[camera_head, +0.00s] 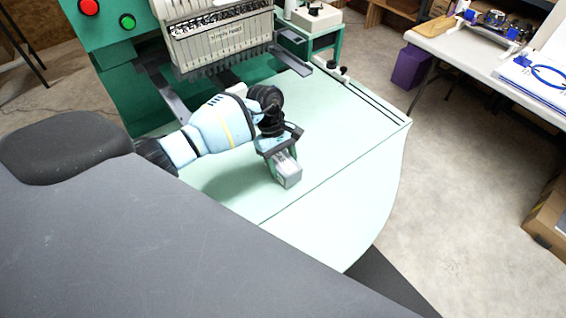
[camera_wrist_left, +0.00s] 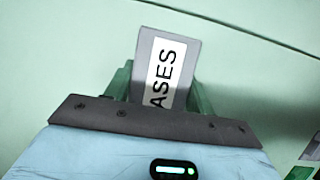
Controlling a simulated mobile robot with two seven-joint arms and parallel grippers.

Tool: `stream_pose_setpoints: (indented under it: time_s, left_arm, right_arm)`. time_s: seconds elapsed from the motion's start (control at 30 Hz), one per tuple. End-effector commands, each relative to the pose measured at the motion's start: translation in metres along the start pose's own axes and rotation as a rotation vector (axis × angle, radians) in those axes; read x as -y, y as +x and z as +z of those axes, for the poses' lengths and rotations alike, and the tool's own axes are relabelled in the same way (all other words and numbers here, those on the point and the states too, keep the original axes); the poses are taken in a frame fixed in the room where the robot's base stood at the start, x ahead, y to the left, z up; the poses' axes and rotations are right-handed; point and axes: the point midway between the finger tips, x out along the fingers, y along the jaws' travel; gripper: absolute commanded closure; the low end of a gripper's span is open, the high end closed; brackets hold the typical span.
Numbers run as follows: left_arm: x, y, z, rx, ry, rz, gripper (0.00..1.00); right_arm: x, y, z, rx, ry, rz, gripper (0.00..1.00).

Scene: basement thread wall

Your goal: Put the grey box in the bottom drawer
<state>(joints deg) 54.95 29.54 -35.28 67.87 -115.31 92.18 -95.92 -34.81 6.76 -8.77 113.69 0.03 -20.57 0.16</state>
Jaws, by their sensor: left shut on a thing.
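The grey box (camera_head: 288,175) is small and sits at the fingertips of my left gripper (camera_head: 284,164), low over the pale green table of the machine (camera_head: 340,130). My left gripper is shut on it. In the left wrist view the grey box (camera_wrist_left: 168,65) shows a white label with black letters ending in "ASES", between the green fingers of my left gripper (camera_wrist_left: 160,85). I cannot tell whether the box touches the table. No drawer is visible. My right gripper is not in view.
A green embroidery machine (camera_head: 215,38) stands behind the table, with red and green buttons at its left. A white table (camera_head: 480,60) with blue items and a purple box (camera_head: 410,68) are at the right. Concrete floor (camera_head: 460,180) is open between them.

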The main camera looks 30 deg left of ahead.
Motion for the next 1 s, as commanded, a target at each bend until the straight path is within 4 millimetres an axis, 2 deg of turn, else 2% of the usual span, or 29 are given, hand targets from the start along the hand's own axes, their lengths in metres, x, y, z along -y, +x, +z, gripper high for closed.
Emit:
stream_pose_setpoints:
  time_s: [0.2,0.23,0.4,0.77,0.87,1.0]
  left_arm:
    - [0.000,0.004,-0.002,0.000,-0.001,-0.001,0.70]
    - [0.001,0.004,-0.002,0.000,-0.001,-0.002,0.44]
    - [0.000,0.003,-0.001,0.000,-0.001,0.000,0.24]
    - [-0.001,-0.003,0.001,0.000,0.000,0.002,0.24]
    - [-0.001,-0.013,-0.001,-0.002,-0.001,0.002,0.24]
    - [0.000,-0.038,-0.001,-0.003,0.000,0.002,0.24]
  right_arm:
    - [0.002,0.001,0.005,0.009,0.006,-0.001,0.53]
    - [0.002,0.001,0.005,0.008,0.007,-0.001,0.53]
    - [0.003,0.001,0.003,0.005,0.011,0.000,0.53]
    - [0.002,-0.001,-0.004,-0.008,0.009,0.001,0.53]
    - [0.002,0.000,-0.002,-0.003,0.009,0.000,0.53]
    - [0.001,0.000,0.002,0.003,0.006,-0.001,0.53]
